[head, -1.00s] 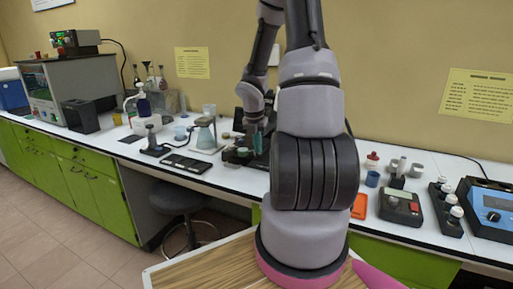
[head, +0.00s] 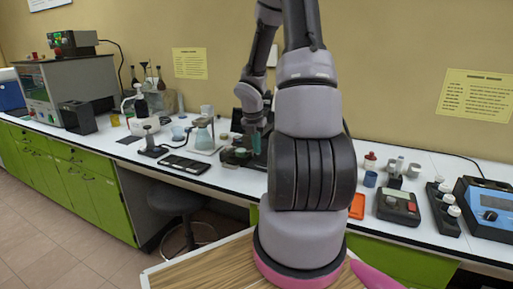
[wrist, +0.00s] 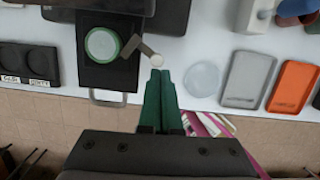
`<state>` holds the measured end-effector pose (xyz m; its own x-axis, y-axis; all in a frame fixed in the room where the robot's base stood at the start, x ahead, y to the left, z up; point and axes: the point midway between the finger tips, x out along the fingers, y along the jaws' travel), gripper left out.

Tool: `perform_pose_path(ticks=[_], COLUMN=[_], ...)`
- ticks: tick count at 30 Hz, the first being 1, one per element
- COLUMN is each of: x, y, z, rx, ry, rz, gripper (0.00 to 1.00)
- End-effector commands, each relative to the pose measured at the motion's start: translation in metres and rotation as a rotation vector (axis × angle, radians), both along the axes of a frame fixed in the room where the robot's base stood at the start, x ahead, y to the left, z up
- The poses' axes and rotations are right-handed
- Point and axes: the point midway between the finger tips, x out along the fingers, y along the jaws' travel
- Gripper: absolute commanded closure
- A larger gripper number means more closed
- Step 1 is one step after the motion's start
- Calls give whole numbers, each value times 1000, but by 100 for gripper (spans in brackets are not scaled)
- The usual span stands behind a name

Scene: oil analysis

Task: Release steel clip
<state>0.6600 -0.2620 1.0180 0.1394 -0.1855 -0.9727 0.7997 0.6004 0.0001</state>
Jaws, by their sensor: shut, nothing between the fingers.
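In the wrist view, my gripper (wrist: 159,74) points toward the bench with its two green fingers together and nothing between them. Just beyond the fingertips is a small grey-brown lever with a pale round end, which looks like the steel clip (wrist: 138,47). It lies at the right edge of a black device (wrist: 95,76), beside a round green-rimmed disc (wrist: 102,45). I cannot tell whether the fingertips touch the pale end. In the head view, my gripper (head: 256,146) is low over the bench by the black device, and the clip cannot be made out.
In the wrist view, a clear round dish (wrist: 202,78), a grey tray (wrist: 248,80) and an orange tray (wrist: 293,87) lie to the right. A black two-well holder (wrist: 28,62) is at the left.

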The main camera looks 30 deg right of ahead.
Motion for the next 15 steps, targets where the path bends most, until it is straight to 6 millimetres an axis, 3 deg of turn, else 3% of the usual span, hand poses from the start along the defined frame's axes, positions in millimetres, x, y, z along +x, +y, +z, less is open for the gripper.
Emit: perform_pose_path(ticks=[15], x=[6], y=[1], z=[0], rx=[0], ry=[0], rz=[0], gripper=[100])
